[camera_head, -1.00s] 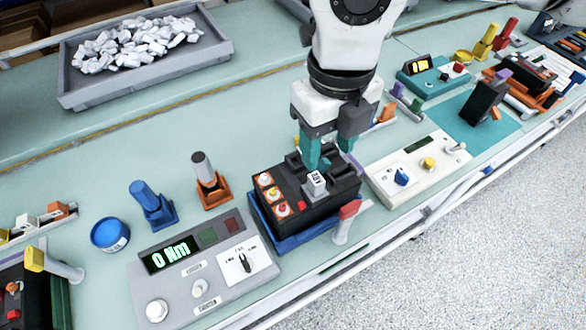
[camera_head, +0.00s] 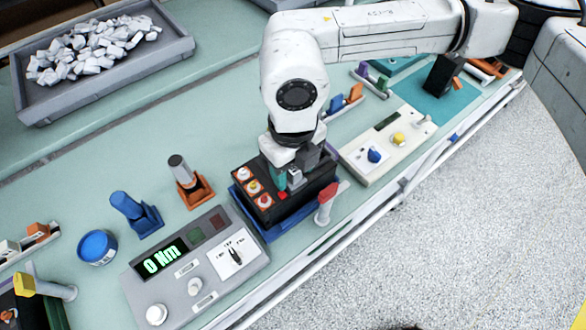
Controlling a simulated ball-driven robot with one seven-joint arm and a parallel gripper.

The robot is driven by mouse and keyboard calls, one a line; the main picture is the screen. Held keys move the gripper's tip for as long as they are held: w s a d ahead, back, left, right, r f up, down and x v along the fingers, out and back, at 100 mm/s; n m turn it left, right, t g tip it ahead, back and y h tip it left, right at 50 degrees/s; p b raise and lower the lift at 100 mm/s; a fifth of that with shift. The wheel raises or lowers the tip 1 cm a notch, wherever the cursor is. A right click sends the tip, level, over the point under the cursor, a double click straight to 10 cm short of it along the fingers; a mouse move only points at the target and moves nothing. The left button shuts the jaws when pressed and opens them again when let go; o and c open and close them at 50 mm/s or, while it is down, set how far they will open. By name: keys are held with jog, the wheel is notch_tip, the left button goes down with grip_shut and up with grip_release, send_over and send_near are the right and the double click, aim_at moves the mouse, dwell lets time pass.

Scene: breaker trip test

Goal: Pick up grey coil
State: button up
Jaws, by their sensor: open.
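A small light-grey block (camera_head: 296,178), which looks like the grey coil, sits in the top of the black breaker unit (camera_head: 309,196). My gripper (camera_head: 290,176) is open and points down over the unit, with its teal finger beside the left of the grey block. The other finger is mostly hidden by the gripper and arm. Whether the fingers touch the block cannot be told.
A torque tester (camera_head: 193,265) reading "0 Nm" lies left of the unit. A red-headed tool (camera_head: 326,203) stands close at its right front. Tools in orange (camera_head: 198,193) and blue stands (camera_head: 146,219) are at left. A cream panel (camera_head: 383,152) is at right.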

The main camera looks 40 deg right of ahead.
jog(key=shift+f, duration=0.15)
jog(key=c, duration=0.9)
